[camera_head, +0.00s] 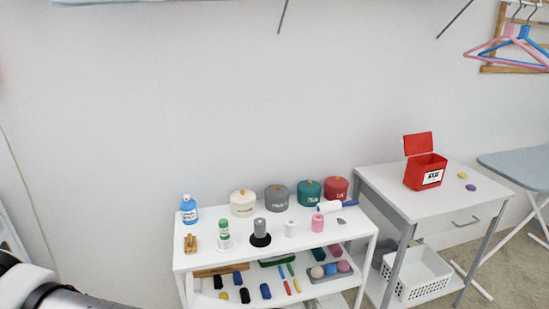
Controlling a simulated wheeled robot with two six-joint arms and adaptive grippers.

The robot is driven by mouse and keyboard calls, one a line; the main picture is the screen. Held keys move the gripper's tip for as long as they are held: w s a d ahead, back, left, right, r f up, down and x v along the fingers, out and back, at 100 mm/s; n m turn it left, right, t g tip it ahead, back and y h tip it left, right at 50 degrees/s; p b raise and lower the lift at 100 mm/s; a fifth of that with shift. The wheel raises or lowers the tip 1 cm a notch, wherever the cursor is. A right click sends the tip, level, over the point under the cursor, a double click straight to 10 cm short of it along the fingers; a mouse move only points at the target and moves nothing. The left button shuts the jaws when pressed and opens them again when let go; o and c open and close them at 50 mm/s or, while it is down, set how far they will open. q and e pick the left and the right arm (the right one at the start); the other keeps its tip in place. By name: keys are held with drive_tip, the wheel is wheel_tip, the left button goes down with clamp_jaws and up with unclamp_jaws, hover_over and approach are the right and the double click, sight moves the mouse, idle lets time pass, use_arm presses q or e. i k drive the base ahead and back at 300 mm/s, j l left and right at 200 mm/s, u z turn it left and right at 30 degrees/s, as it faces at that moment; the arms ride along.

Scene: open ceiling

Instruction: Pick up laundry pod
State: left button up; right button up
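Two small pods lie on the white side table (372,178) at the right: a yellow one (462,175) and a purple one (471,187). They look like laundry pods, but they are too small to make out in detail. Both lie just right of a red box (425,172) with its lid open and a white label on its front. The inside of the box is mostly hidden. Part of my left arm shows at the lower left corner, far from the pods. Neither gripper shows in the head view.
A white shelf cart (272,262) holds bottles, lidded canisters, brushes and small items. A white basket (402,290) sits under the side table. A blue-topped ironing board (522,166) stands at the far right. Hangers (507,42) hang above.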

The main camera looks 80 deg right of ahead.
sight(471, 187)
drive_tip(key=z, duration=4.1)
drive_tip(key=i+l+z, duration=0.45)
drive_tip(key=i+z, duration=0.15)
drive_tip(key=i, duration=0.25)
drive_tip(key=i+l+z, duration=0.1)
drive_tip(key=i+z, duration=0.15)
drive_tip(key=i, duration=0.2)
drive_tip(key=i+l, duration=0.1)
drive_tip(key=i, duration=0.4)
drive_tip(key=i+l+u, duration=0.1)
drive_tip(key=i, duration=0.4)
drive_tip(key=i+l, duration=0.1)
drive_tip(key=i, duration=0.35)
drive_tip(key=i+l+u, duration=0.1)
drive_tip(key=i+u, duration=0.2)
drive_tip(key=u, duration=0.2)
drive_tip(key=i+l+u, duration=0.25)
drive_tip(key=u, duration=0.2)
drive_tip(key=i+l+u, duration=0.3)
drive_tip(key=u, duration=0.2)
drive_tip(key=i+l+u, duration=0.15)
drive_tip(key=l+u, duration=0.3)
drive_tip(key=i+l+u, duration=0.1)
drive_tip(key=l+u, duration=0.4)
